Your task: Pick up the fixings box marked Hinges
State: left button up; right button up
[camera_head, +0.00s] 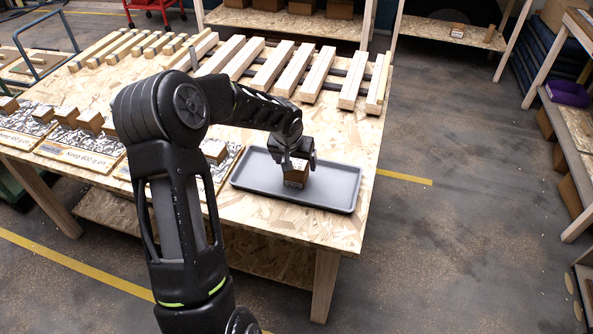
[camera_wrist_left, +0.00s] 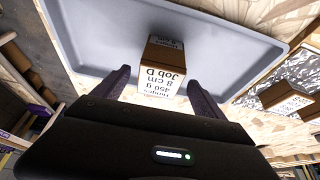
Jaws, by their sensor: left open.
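The fixings box marked Hinges (camera_head: 296,176) is a small brown box with a white printed label, standing in the grey tray (camera_head: 335,197). The box also shows in the left wrist view (camera_wrist_left: 165,68), where its label reads Hinges, 850 g, 8 cm, Job D upside down. My left gripper (camera_head: 298,160) is above the box in the head view. In the left wrist view its two dark fingers (camera_wrist_left: 157,85) are open, one on each side of the near part of the box, with gaps beside it. My right gripper is not in view.
The tray sits at the right end of the wooden worktable (camera_head: 352,230). Several small boxes stand on labelled pads along the near left edge, one close to the tray (camera_head: 215,151). Wooden slats (camera_head: 318,75) lie behind the tray.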

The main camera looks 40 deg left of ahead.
pick_arm(q)
jog(key=p+x, duration=0.1)
jog(key=x, duration=0.4)
jog(key=shift+w+f, duration=0.1)
jog(key=shift+c, duration=0.2)
grip_shut()
dwell(1.0)
